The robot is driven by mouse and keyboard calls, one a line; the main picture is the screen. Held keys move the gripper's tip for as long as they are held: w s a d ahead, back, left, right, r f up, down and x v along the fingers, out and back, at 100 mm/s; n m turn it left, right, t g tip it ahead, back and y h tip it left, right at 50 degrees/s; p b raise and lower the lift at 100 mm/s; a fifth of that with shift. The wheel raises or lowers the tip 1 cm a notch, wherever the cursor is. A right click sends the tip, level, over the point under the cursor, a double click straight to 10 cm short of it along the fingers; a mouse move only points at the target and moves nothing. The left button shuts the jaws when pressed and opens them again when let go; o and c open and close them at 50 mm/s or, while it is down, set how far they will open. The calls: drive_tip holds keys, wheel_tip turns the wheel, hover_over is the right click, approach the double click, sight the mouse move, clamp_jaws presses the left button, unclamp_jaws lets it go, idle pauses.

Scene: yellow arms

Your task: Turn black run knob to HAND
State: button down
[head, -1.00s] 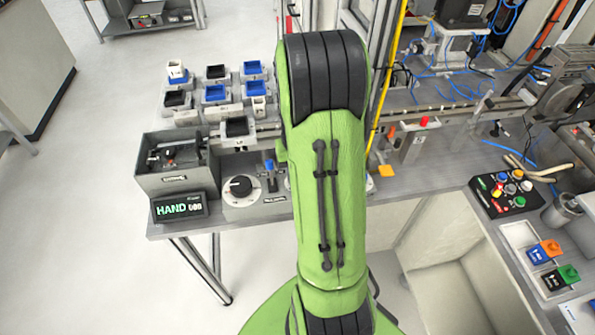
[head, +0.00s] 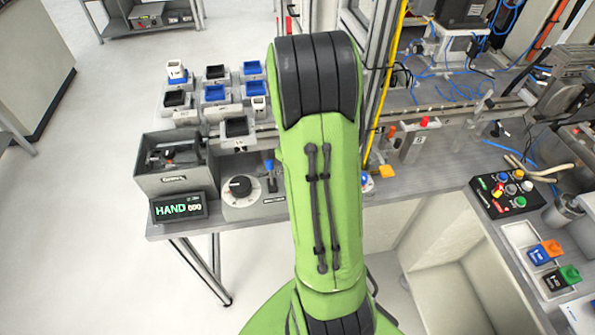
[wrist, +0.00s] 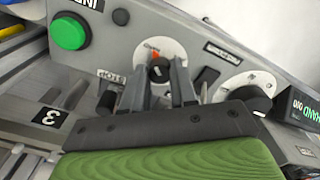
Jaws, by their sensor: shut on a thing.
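In the wrist view a black knob (wrist: 159,71) with an orange pointer sits on a round white dial on the grey panel. My gripper (wrist: 168,75) has its two fingers on either side of this knob and is shut on it. Orange lettering shows at the dial's upper left. A dark display (head: 180,207) reads HAND in green in the head view; its edge also shows in the wrist view (wrist: 300,107). In the head view my arm hides the gripper and the knob it holds.
A green button (wrist: 68,33) is at the wrist view's upper left. Small bins (head: 215,92) stand behind the panel.

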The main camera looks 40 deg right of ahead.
idle(0.4)
drive_tip(key=c, duration=0.9)
unclamp_jaws()
wheel_tip(320, 180, up, 16)
drive_tip(key=p, duration=0.3)
drive_tip(key=shift+f+p, duration=0.1)
drive_tip(key=shift+p, duration=0.2)
drive_tip(key=s+a+r+t, duration=0.1)
drive_tip(key=s+a+t, duration=0.1)
drive_tip(key=a, duration=0.4)
drive_tip(key=s+a+r+t, duration=0.1)
drive_tip(key=s+a+r, duration=0.1)
drive_tip(key=s+a, duration=0.3)
drive_tip(key=s+a+r+t, duration=0.1)
drive_tip(key=s+a, duration=0.3)
drive_tip(key=a, duration=0.5)
drive_tip(key=shift+s+a+r+t, duration=0.15)
drive_tip(key=shift+s+r+t, duration=0.15)
drive_tip(key=shift+t, duration=0.5)
